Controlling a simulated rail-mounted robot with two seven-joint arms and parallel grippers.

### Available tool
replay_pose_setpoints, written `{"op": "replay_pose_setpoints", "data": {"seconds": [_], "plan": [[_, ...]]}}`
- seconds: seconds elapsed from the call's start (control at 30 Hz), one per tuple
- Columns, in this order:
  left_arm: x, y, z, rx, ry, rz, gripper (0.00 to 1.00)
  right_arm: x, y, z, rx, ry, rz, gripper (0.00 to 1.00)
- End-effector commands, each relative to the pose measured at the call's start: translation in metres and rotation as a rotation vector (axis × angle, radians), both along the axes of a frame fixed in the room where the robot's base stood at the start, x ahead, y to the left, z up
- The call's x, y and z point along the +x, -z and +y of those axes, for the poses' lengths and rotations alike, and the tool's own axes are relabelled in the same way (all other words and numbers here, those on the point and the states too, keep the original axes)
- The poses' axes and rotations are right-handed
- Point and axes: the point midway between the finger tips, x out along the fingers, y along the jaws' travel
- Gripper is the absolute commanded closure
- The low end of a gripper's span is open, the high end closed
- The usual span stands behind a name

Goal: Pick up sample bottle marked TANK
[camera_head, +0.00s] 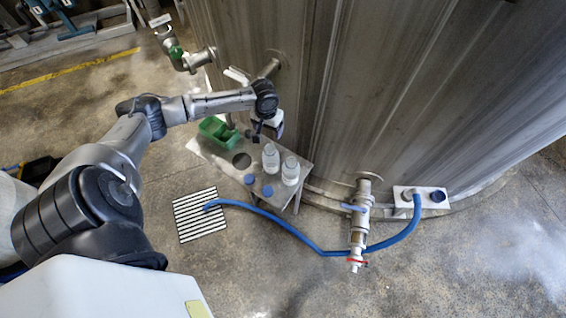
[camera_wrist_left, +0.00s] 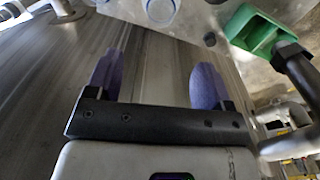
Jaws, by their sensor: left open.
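Two clear sample bottles (camera_head: 270,158) (camera_head: 290,171) stand upright side by side on a small metal bench. I cannot read a marking on either, so I cannot tell which is marked TANK. Two blue caps (camera_head: 249,179) (camera_head: 267,191) lie on the bench in front of them. My left gripper (camera_head: 268,128) is above the back of the bench, behind the bottles and close to the tank wall. In the left wrist view its two purple fingers (camera_wrist_left: 156,72) are apart with nothing between them. A round bottle top (camera_wrist_left: 160,11) shows at that view's upper edge, beyond the fingers. My right gripper is not visible.
A green container (camera_head: 218,131) sits on the bench (camera_head: 222,165) left of the bottles. The large steel tank (camera_head: 400,80) with pipe fittings (camera_head: 270,67) rises behind. A blue hose (camera_head: 300,236) runs from a floor grate (camera_head: 190,226) past a red-handled valve (camera_head: 358,235). Open floor lies in front.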

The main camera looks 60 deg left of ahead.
Motion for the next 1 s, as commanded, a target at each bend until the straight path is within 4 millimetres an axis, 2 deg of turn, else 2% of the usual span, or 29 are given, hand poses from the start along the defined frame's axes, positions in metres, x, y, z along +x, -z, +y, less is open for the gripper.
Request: {"op": "replay_pose_setpoints", "data": {"seconds": [0.33,0.5,0.73,1.0], "plan": [[0.001,0.058,-0.001,-0.002,-0.003,0.001,0.25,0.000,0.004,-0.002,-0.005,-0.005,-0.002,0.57],[0.001,0.073,-0.001,-0.001,-0.002,0.000,0.25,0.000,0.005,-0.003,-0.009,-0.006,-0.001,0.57],[0.001,0.085,-0.001,0.000,-0.001,0.002,0.25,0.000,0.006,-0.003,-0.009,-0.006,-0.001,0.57],[0.001,0.119,-0.001,-0.001,-0.001,0.001,0.25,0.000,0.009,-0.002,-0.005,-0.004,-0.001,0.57]]}}
